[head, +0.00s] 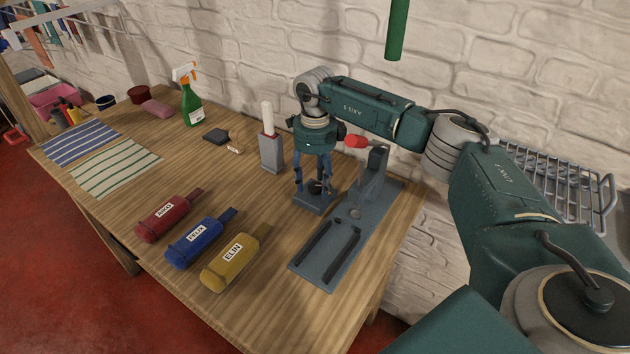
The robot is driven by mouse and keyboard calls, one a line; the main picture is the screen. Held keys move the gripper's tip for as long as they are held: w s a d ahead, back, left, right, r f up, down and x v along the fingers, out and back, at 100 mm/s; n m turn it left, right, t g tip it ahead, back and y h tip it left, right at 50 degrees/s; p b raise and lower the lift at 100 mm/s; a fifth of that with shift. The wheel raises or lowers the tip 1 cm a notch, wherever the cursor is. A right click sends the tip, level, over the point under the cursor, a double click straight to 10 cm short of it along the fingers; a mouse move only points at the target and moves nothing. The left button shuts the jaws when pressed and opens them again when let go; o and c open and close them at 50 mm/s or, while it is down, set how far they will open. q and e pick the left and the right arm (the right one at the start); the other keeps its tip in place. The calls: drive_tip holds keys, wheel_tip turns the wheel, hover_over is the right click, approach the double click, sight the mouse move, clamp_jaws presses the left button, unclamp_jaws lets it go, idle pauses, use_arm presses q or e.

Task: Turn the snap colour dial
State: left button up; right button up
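My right gripper (313,187) points straight down at the back right of the wooden table. Its blue fingers stand apart, on either side of a small dark round part (316,186) that looks like the dial. This part sits on a low grey block (312,204). The fingers partly hide it, and I cannot tell whether they touch it. Its colour marks are too small to read. Beside the block stands a grey press on a long base plate (340,240), with a red handle end (355,141). My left gripper is not in view.
Red, blue and yellow (231,262) name-labelled pouches lie at the front. A grey holder (271,153) with a white stick stands left of the gripper. A green spray bottle (191,105) and striped cloths (115,167) are farther left. A white brick wall is close behind.

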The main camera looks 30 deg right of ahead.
sight(315, 185)
wheel_tip(315, 185, up, 12)
idle(0.6)
